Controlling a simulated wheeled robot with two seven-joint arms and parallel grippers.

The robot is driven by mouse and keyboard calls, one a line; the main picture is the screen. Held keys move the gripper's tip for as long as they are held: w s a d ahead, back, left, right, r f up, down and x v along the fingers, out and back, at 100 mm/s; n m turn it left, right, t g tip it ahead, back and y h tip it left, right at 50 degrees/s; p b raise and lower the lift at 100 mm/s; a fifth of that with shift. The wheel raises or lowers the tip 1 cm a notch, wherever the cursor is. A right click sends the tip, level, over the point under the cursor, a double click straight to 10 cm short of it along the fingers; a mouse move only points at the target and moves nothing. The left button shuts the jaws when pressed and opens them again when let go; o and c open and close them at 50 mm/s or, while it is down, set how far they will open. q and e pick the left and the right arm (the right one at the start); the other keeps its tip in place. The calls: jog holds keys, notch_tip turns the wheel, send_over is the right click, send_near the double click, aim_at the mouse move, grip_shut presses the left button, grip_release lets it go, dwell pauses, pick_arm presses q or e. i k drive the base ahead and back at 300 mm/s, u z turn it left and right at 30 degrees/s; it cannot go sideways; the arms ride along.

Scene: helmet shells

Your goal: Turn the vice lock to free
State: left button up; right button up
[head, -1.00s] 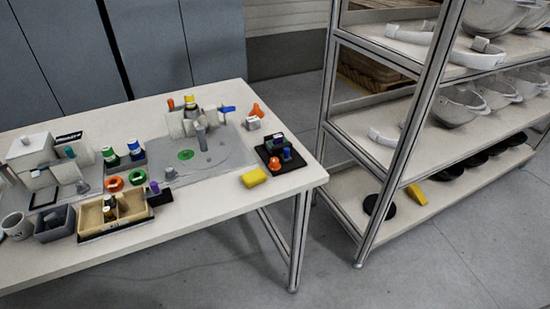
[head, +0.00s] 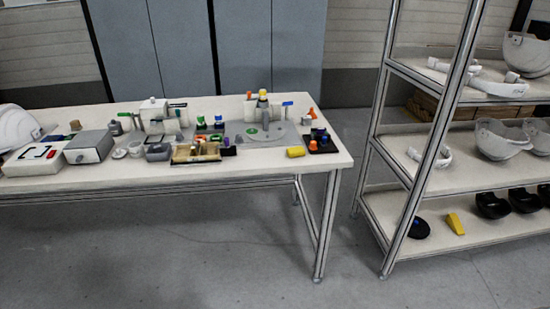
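The work table (head: 225,172) stands to the left of centre in the head view. A small fixture that looks like the vice (head: 264,109) stands on a grey plate (head: 287,133) towards the table's right end. Neither of my grippers is in view.
A yellow block (head: 295,152) and a dark tray (head: 322,146) lie near the table's right end. A wooden bin (head: 184,155), a grey box (head: 89,147) and a white helmet (head: 17,127) stand further left. A shelf rack (head: 423,165) stands right, with open floor (head: 345,235) between.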

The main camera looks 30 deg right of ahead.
aim_at(313, 147)
jog(key=z, duration=1.15)
jog(key=i, duration=0.9)
jog(key=u, duration=0.05)
